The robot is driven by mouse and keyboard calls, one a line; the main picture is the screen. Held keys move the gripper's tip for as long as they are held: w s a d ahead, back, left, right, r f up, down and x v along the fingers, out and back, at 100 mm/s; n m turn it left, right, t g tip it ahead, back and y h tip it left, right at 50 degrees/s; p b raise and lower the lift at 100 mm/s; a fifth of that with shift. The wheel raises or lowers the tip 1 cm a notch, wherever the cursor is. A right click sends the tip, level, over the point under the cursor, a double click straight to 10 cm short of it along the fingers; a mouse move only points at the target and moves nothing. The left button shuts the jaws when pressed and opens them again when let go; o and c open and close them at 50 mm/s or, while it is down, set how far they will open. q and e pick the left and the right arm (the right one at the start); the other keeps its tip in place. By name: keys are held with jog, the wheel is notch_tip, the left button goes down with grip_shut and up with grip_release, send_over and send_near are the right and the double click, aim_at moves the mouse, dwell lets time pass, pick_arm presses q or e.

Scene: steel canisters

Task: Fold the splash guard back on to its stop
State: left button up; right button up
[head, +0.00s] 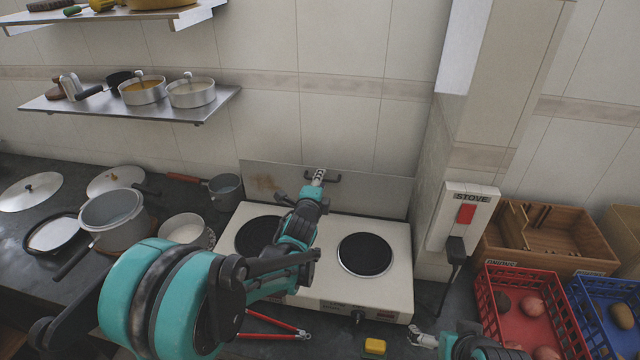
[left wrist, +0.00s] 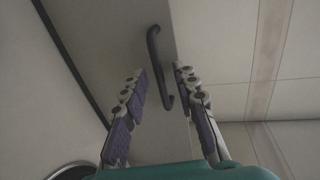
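The splash guard (head: 385,192) is a grey metal panel standing along the back edge of the two-plate stove (head: 315,270), with a brownish stain at its left. Its dark bar handle (head: 336,179) is near the top edge; it also shows in the left wrist view (left wrist: 152,45). My left gripper (head: 319,175) is at the handle. In the left wrist view its two fingers (left wrist: 160,78) are apart, with the handle's near end between the tips and no clear grip on it. My left arm hides part of the stove and guard. My right gripper (head: 416,335) is open and empty at the front right.
Pots and lids crowd the counter left of the stove, including a saucepan (head: 225,190). A wall pillar with a stove switch (head: 466,213) stands at the right. Red (head: 500,322) and blue crates sit beyond it. A yellow block (head: 375,346) and red-handled tool (head: 280,328) lie in front.

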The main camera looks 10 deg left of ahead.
pick_arm(q)
grip_shut()
jog(key=w+g+p, duration=0.6)
jog(key=w+p, duration=0.2)
jog(key=w, duration=0.2)
jog(key=shift+w, duration=0.2)
dwell(0.3)
grip_release()
